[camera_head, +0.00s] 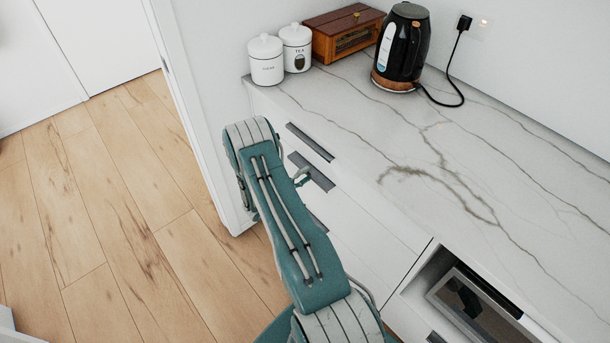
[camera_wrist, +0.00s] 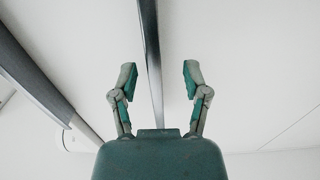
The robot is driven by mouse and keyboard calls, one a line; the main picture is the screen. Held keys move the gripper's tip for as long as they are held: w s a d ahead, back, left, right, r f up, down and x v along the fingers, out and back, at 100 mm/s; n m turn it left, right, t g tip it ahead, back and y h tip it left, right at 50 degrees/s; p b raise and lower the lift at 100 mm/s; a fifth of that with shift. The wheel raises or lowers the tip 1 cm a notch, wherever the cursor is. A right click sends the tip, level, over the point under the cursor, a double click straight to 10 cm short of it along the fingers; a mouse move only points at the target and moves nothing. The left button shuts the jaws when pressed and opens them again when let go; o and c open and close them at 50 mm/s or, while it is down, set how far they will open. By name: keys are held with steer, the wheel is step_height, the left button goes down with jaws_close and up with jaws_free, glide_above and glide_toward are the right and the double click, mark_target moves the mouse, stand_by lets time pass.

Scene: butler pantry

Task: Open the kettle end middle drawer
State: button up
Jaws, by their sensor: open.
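The kettle (camera_head: 402,45), black with a wooden base band, stands on the marble counter. Below that end is a white drawer stack with dark bar handles. The middle drawer's handle (camera_head: 313,172) shows just right of my gripper (camera_head: 301,176), which is partly hidden by my arm in the head view. In the wrist view my gripper (camera_wrist: 158,78) is open, its two fingers on either side of a thin bar handle (camera_wrist: 150,50), which appears to be the middle drawer's. No contact is visible. The drawer looks closed.
The top handle (camera_head: 310,142) sits above, and another handle (camera_wrist: 38,75) runs along the left of the wrist view. Two white canisters (camera_head: 266,60) and a wooden box (camera_head: 345,32) stand by the kettle. An open niche with a dark appliance (camera_head: 475,308) is at lower right. Wooden floor (camera_head: 130,190) is clear at left.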

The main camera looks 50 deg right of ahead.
steer(key=shift+d, duration=0.15)
steer(key=shift+c, duration=0.3)
jaws_close()
steer(key=shift+a, duration=0.2)
